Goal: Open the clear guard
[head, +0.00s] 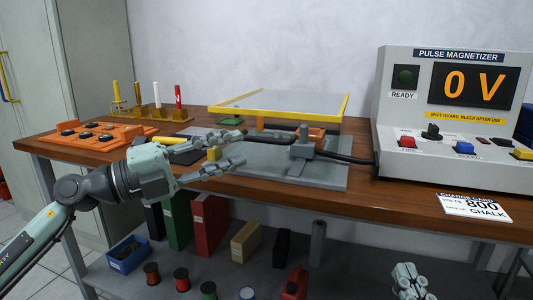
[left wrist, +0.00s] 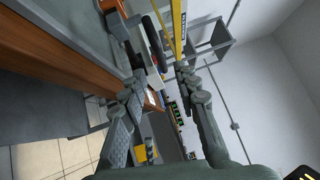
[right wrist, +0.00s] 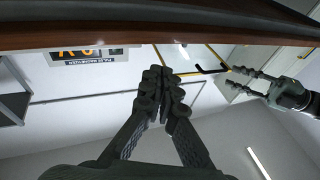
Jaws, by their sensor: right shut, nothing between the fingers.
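The clear guard (head: 280,103) is a flat see-through panel with a yellow frame. It lies about level above a grey fixture base (head: 325,175) with orange blocks. Its yellow edge also shows in the left wrist view (left wrist: 178,28), close beyond the fingertips. My left gripper (head: 243,148) is open at the front left of the fixture, below the guard's level; its fingers are apart in the left wrist view (left wrist: 160,80). I cannot tell whether it touches anything. My right gripper (head: 408,272) is low in front of the table; the right wrist view shows it shut and empty (right wrist: 157,72).
The pulse magnetizer (head: 455,105) stands at the right, showing 0 V. A black cable runs to it from the fixture. An orange tray (head: 85,145) and a rack of coloured sticks (head: 160,115) are at the left. Binders and spools fill the lower shelf.

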